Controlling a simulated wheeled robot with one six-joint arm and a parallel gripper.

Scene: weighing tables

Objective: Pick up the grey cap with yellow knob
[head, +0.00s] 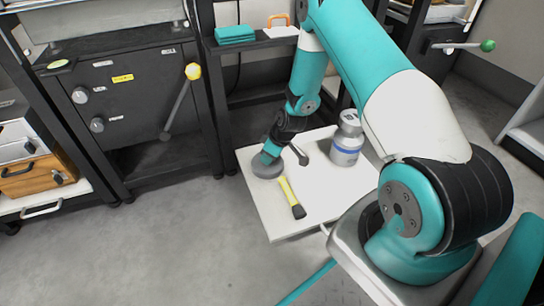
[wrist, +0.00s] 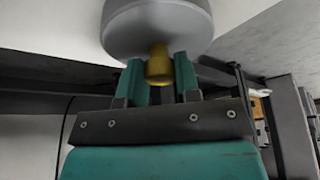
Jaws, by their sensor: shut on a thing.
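The grey cap (head: 261,169) is a round grey disc near the left side of the small white table (head: 315,212). In the wrist view the cap (wrist: 157,28) sits at the tips of my gripper (wrist: 160,72), its yellow knob (wrist: 158,66) between the two teal fingers. My gripper (head: 271,151) is shut on the knob, directly above the cap in the head view. The knob is hidden by the gripper there. I cannot tell whether the cap touches the tabletop or is just above it.
A silver canister with a blue band (head: 346,142) stands at the table's back right. A yellow-handled brush (head: 290,195) and a small dark tool (head: 299,155) lie close to the cap. A dark cabinet (head: 118,90) with a yellow-knobbed lever (head: 180,103) stands left.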

